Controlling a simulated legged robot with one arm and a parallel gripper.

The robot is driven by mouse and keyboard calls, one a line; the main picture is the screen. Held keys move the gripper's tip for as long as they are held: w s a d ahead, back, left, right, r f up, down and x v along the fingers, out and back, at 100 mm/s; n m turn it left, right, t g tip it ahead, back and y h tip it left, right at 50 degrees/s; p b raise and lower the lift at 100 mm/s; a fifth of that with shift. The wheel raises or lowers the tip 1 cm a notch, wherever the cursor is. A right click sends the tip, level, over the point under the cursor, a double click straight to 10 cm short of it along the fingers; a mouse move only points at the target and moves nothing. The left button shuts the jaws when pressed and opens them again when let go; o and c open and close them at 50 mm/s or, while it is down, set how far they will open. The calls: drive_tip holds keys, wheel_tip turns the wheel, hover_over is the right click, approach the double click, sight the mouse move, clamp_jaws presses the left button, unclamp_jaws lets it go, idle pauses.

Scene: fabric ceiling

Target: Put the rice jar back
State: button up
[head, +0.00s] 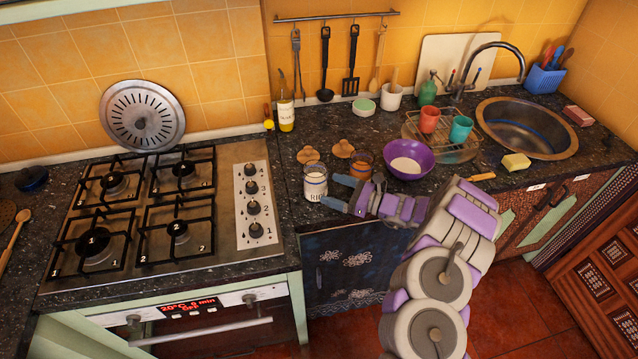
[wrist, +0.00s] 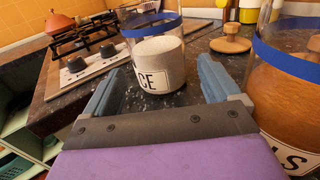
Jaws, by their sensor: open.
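The rice jar (head: 315,179) is clear glass with white contents, a blue band and a label partly reading "RIC". It stands upright and lidless on the dark counter, right of the stove. It also shows in the wrist view (wrist: 159,62), just ahead of and between my blue-grey fingers. My gripper (head: 334,191) is open and low over the counter, at the jar's right side. In the wrist view my gripper (wrist: 158,78) holds nothing. I cannot tell whether a finger touches the glass.
A second jar (wrist: 290,98) with orange-brown contents, its label ending "LS", stands close to my right finger. Two wooden lids (head: 307,154) (head: 343,149) lie behind the jars. A purple bowl (head: 407,159) stands to the right. The stove (head: 150,215) is left; the counter's front edge is near.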

drive_tip(key=v, duration=0.5)
drive_tip(key=shift+w+d, duration=0.1)
drive_tip(key=shift+a, duration=0.3)
drive_tip(key=shift+d, duration=0.3)
drive_tip(key=shift+d, duration=0.1)
